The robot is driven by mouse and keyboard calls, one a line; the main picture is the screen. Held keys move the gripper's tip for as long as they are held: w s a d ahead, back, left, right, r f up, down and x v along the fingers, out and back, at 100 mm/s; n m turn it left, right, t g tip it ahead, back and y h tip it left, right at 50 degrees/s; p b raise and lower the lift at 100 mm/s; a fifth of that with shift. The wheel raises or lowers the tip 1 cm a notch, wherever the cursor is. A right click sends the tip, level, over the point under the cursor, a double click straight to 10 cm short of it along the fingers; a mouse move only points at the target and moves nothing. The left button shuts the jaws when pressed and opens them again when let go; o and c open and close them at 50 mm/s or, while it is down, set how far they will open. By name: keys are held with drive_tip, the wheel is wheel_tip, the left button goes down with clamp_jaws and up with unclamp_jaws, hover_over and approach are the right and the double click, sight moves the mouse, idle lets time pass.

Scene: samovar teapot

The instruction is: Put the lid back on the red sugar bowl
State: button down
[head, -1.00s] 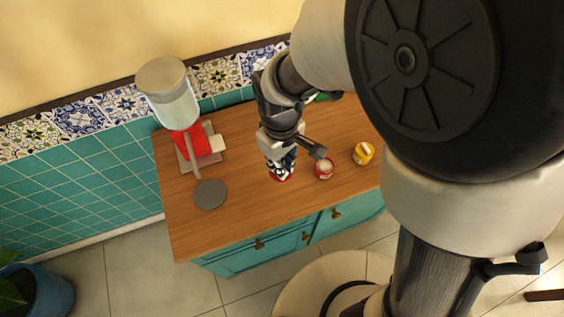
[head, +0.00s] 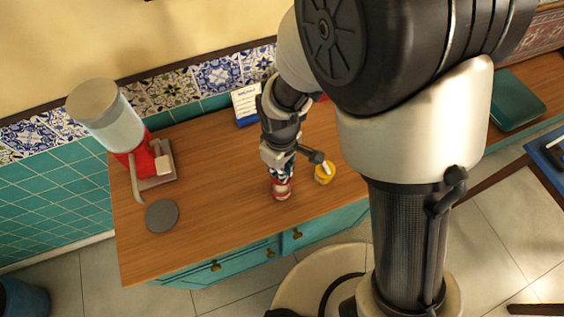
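The red sugar bowl (head: 281,194) stands on the wooden counter (head: 215,200) near its front edge. My gripper (head: 280,178) points down directly over the bowl in the head view. Red shows at my fingertips, and it looks like the red lid (head: 281,183) held between them. The lid and the bowl overlap from this angle, so I cannot tell whether they touch. The bowl's opening is hidden by my gripper and the lid.
A yellow pot (head: 325,173) stands close to the right of the red bowl. A red dispenser (head: 142,160) with a clear tank and a grey disc (head: 162,216) are at the left. A blue-framed card (head: 246,104) stands at the back. The counter between is clear.

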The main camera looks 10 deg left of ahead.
drive_tip(key=shift+s+a+f, duration=0.1)
drive_tip(key=shift+f, duration=0.3)
drive_tip(key=shift+f+b, duration=2.25)
drive_tip(key=shift+f, duration=0.3)
drive_tip(key=shift+f, duration=0.15)
drive_tip(key=c, duration=1.6)
unclamp_jaws()
drive_tip(key=shift+o, duration=0.6)
drive_tip(key=o, duration=0.4)
